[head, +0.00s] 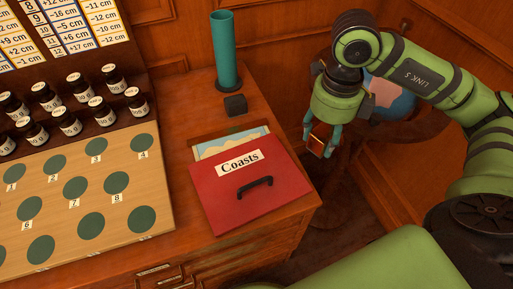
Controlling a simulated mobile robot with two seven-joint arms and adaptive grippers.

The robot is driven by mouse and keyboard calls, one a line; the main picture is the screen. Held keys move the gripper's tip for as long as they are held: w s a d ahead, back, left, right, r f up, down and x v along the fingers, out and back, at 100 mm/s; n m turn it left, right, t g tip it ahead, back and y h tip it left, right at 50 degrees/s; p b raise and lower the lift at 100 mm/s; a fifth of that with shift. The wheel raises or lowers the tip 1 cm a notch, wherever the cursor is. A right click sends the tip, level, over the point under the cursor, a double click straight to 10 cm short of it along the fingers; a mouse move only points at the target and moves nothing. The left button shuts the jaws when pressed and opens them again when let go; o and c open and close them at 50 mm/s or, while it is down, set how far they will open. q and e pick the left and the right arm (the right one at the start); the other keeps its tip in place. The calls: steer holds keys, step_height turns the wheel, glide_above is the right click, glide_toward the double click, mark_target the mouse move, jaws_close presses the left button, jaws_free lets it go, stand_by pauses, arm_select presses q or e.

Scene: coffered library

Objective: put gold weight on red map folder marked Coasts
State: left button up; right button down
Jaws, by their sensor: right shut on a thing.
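The red map folder (215,203) marked Coasts lies on the wooden cabinet top near its right corner. It has a white label and a black handle, and a map sheet shows at its back edge. My right gripper (320,139) is to the right of the folder, beyond the cabinet's edge. It points down and is shut on a small gold block (317,146), the gold weight, held up clear of the folder. The fingers hide part of the weight. My left gripper is not in view.
A teal cylinder (225,55) and a small dark block (235,105) stand behind the folder. A board (100,222) with green numbered circles and several labelled bottles (101,109) fills the left. A globe (390,95) is behind my right arm.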

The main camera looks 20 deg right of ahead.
steer(key=p, duration=0.2)
glide_above(274, 154)
step_height(274, 154, down, 6)
steer(key=shift+f, duration=0.1)
step_height(274, 154, down, 4)
steer(key=shift+r+p, duration=0.2)
steer(key=shift+p, duration=0.5)
steer(key=shift+f, duration=0.2)
steer(key=shift+f, duration=0.1)
steer(key=shift+f, duration=0.15)
steer(key=c, duration=0.5)
jaws_free()
steer(key=shift+c, duration=0.2)
